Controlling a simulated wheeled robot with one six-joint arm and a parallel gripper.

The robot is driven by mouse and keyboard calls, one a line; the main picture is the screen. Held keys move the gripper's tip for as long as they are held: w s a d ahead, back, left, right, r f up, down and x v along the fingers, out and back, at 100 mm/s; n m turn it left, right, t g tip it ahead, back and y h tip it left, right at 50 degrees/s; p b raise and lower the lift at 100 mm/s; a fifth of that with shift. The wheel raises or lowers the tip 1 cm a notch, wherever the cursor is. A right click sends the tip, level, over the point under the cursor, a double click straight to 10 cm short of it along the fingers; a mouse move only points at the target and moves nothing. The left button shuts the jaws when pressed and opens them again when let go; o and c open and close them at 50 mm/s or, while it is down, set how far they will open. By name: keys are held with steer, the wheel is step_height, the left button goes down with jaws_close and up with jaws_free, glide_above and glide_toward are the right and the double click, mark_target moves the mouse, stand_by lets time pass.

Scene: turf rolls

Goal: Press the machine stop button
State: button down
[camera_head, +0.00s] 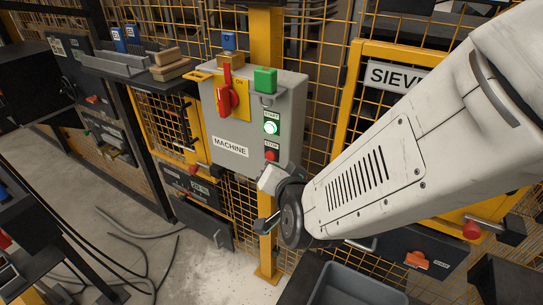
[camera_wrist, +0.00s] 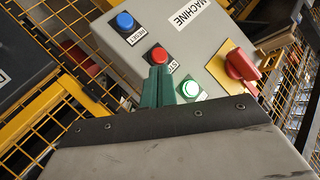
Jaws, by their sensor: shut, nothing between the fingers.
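The red stop button (camera_head: 271,155) is on the lower right of the grey machine box (camera_head: 230,130), below the lit green start button (camera_head: 271,128). In the wrist view the stop button (camera_wrist: 158,55) shows just beyond my gripper (camera_wrist: 160,74). The dark green fingers are together and empty, and their tips overlap the lower edge of the button and part of its STOP label. I cannot tell whether they touch it. In the head view the fingers are not clear; my wrist is just below the box's lower right corner.
A blue reset button (camera_wrist: 125,20) is beside the stop button. A red rotary switch (camera_head: 228,98) on a yellow plate sits at the box's upper left. Yellow mesh fencing (camera_head: 315,65) is behind, and a grey bin (camera_head: 350,285) is below.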

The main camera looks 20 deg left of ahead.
steer(key=s+a+f+t+y, duration=0.1)
steer(key=s+a+f, duration=0.1)
steer(key=s+a, duration=0.3)
steer(key=shift+s+a+f+t+y, duration=0.25)
steer(key=shift+s+f+t+y, duration=0.1)
steer(key=shift+t+y, duration=0.05)
glide_toward(265, 156)
steer(key=shift+s+a+x, duration=0.15)
steer(key=shift+x, duration=0.75)
steer(key=shift+s+a+x, duration=0.1)
steer(key=shift+a+x, duration=0.05)
steer(key=shift+x, duration=0.7)
steer(key=shift+s+a+x, duration=0.15)
steer(key=shift+x, duration=0.75)
steer(key=shift+w, duration=0.1)
steer(key=shift+w, duration=0.3)
steer(key=shift+w+d, duration=0.1)
steer(key=shift+w, duration=0.35)
steer(key=shift+s, duration=0.15)
stand_by(0.4)
steer(key=shift+s, duration=0.7)
